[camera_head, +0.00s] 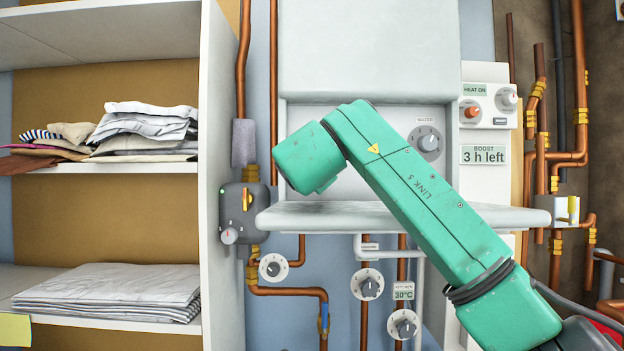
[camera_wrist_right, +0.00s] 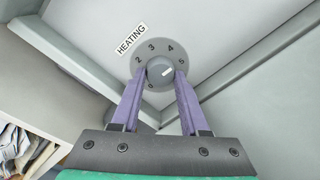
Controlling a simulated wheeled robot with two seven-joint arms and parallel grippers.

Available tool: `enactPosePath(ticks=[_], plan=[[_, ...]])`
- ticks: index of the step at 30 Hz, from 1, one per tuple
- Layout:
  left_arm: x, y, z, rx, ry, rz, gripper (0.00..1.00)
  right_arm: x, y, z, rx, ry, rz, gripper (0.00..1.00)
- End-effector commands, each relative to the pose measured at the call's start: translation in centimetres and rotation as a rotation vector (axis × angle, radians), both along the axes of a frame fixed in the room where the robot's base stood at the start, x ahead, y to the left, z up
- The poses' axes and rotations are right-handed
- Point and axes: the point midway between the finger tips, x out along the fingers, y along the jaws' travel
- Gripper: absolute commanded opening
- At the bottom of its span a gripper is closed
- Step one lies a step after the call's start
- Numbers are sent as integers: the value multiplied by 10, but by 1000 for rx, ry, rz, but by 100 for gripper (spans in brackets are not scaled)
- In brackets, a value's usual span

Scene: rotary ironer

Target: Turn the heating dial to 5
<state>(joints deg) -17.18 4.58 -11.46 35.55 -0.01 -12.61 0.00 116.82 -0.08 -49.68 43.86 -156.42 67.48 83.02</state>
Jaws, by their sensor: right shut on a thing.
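In the right wrist view the heating dial (camera_wrist_right: 160,70) is a grey round knob on a grey plate with printed numbers around it, beside a "HEATING" label (camera_wrist_right: 131,39). The numbers 2, 3, 4 and 5 read along its upper side. A small white mark shows on the right of the knob, towards the lower right; the number it points at is unclear. My right gripper (camera_wrist_right: 160,75) is shut on the knob, one purple finger on each side. In the head view my green right arm covers the gripper and the heating dial. My left gripper is not in view.
In the head view a water dial (camera_head: 427,140) sits right of the arm on the white machine. A pale shelf board (camera_head: 290,217) juts out below. Copper pipes and several other dials surround it. A shelf unit (camera_head: 222,90) with folded cloth stands left.

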Motion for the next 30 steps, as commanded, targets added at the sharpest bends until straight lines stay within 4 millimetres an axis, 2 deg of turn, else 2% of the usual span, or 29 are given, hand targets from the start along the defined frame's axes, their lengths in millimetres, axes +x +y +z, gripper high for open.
enactPosePath(ticks=[6, 15, 30], plan=[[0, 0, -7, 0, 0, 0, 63, 0, -1, 1, 174, -4, 0, 0], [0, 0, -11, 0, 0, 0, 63, 0, -1, 2, 331, -4, 0, 0], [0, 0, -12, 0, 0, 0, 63, 0, -1, 3, 380, -5, 0, 0]])
